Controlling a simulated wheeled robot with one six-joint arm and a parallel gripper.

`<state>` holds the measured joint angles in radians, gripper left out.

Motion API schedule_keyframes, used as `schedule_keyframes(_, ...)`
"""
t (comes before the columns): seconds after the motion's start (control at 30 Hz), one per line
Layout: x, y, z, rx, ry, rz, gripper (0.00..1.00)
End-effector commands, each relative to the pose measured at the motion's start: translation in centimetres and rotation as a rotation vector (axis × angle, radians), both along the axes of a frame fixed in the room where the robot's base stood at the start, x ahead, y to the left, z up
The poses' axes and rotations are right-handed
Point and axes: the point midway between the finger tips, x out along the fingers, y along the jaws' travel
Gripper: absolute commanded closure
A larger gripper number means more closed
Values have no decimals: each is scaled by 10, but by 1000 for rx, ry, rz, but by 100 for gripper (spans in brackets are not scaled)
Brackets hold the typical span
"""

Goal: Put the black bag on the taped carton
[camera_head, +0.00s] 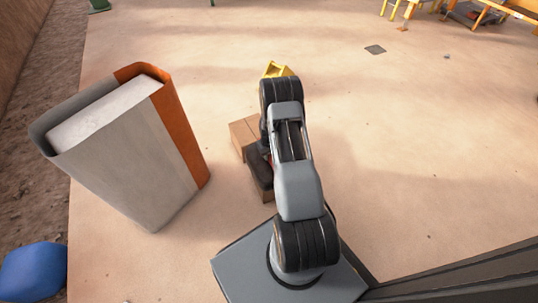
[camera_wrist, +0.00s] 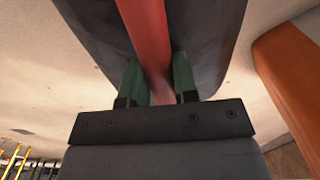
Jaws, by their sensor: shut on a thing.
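The black bag with a red band (camera_wrist: 215,35) fills the upper middle of the wrist view. My gripper (camera_wrist: 158,80) has its two green fingers closed on the red band. In the head view the dark bag (camera_head: 256,163) shows partly to the left of my arm, which hides the rest and the gripper. A brown carton (camera_head: 242,132) shows just behind the bag; no tape can be made out on it at this size. I cannot tell whether the bag touches either one.
A tall grey and orange case (camera_head: 140,150) stands left of the bag; its orange side shows at the right in the wrist view (camera_wrist: 287,75). A yellow object (camera_head: 276,69) is behind my arm. A blue object (camera_head: 35,271) lies lower left. The floor to the right is mostly clear.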

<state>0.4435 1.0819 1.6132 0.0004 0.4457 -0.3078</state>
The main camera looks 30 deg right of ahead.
Motion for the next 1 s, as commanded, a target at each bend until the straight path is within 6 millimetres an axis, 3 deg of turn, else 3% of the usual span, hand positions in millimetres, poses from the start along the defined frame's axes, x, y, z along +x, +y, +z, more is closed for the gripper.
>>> schedule_keyframes(0.1,0,0,-3,0,-1,0,100)
schedule_keyframes(0.13,0,0,-4,0,0,0,72)
schedule_keyframes(0.4,0,0,-3,0,1,0,47)
schedule_keyframes(0.73,0,0,5,0,0,0,47)
schedule_keyframes(1.0,0,0,55,0,-1,0,47)
